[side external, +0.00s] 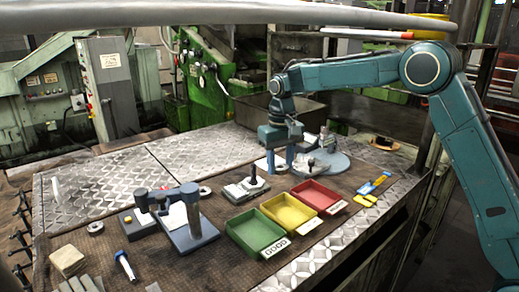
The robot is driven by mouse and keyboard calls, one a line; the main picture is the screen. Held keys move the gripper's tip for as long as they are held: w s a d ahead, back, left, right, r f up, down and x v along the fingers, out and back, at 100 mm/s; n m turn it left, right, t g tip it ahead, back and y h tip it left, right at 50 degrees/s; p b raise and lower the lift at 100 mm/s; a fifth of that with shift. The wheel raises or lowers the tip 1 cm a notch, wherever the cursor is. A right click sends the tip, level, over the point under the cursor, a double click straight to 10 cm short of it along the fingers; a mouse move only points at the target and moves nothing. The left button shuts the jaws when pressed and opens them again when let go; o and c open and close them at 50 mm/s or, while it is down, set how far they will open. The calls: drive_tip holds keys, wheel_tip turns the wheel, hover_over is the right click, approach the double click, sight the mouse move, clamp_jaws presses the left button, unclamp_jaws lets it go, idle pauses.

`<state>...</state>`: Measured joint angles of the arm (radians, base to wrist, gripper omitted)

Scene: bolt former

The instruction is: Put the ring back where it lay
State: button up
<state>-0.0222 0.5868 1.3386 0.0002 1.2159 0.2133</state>
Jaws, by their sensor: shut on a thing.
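My gripper (290,154) is low over the back of the bench, at the left edge of a round grey plate. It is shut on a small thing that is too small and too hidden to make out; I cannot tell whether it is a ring. One grey metal ring (95,227) lies flat on the brown mat at the left. Another grey ring (205,191) lies on the mat behind the blue-grey measuring stand.
The measuring stand (192,231) is at middle front. Green (244,247), yellow (274,224) and red (333,204) trays stand in a row to the right. A small gauge block (240,191) and the round plate (338,168) are close to my gripper. Patterned metal plates (95,195) at back left are mostly clear.

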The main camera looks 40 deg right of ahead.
drive_tip(key=shift+m, duration=0.6)
drive_tip(key=shift+s+d+f, duration=0.2)
drive_tip(key=shift+s+f, duration=0.25)
drive_tip(key=shift+s, duration=0.6)
drive_tip(key=shift+s+d+f, duration=0.2)
drive_tip(key=shift+s+f, duration=0.3)
drive_tip(key=shift+s, duration=0.6)
drive_tip(key=shift+s+d+f, duration=0.2)
drive_tip(key=shift+s+f, duration=0.25)
drive_tip(key=shift+s, duration=0.6)
drive_tip(key=shift+w, duration=0.15)
drive_tip(key=shift+w+a+r, duration=0.3)
drive_tip(key=shift+w, duration=0.15)
drive_tip(key=w+a+r+m, duration=0.5)
drive_tip(key=w+a+r, duration=0.2)
drive_tip(key=w, duration=0.1)
drive_tip(key=a+r+m, duration=0.8)
drive_tip(key=a, duration=0.2)
drive_tip(key=shift+w+a, duration=0.3)
drive_tip(key=shift+r, duration=0.15)
drive_tip(key=shift+f, duration=0.2)
